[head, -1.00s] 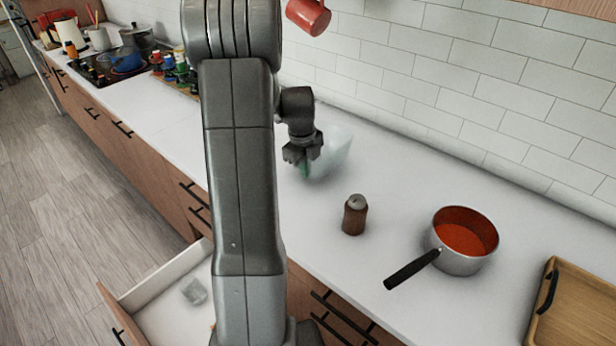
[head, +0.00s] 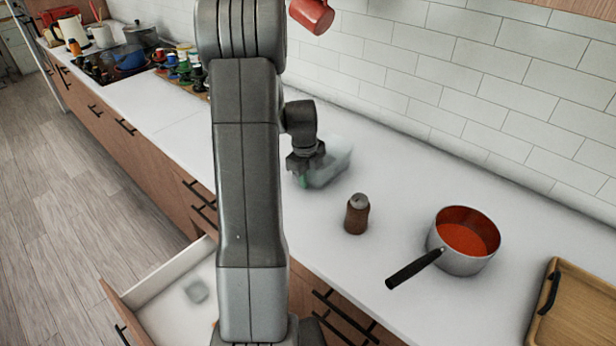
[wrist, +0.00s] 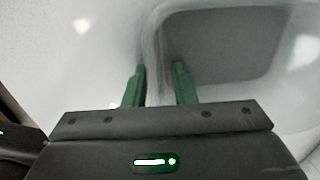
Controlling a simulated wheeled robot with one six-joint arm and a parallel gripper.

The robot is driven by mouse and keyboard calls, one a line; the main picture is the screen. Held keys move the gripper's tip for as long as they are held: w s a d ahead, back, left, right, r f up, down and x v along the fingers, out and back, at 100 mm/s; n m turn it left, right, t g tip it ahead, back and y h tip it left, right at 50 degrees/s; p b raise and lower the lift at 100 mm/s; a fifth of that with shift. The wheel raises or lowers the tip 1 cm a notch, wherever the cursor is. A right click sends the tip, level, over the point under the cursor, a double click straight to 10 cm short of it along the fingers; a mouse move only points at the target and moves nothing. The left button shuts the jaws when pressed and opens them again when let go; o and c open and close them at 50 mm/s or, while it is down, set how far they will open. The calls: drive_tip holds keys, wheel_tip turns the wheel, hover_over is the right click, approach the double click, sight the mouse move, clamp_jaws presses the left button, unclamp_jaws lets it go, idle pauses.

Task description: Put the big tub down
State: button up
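The big tub (head: 336,160) is a clear, see-through container at the middle of the white counter in the head view. It appears level, at or just above the counter; I cannot tell whether its base touches. My gripper (head: 304,178) is at the tub's left end, pointing down. In the wrist view, the green fingers of my gripper (wrist: 159,84) are on either side of the tub's wall (wrist: 157,50), closed on it. The tub's far side is blurred and partly hidden.
A brown shaker (head: 357,214) stands just right of the tub. A saucepan (head: 467,262) with red contents and a wooden tray (head: 580,312) are farther right. Spice jars (head: 180,68) stand at the back left.

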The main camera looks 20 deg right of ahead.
wheel_tip(320, 180, up, 12)
drive_tip(key=a, duration=0.1)
drive_tip(key=shift+s+b, duration=0.35)
drive_tip(key=shift+b, duration=0.1)
drive_tip(key=shift+r, duration=0.1)
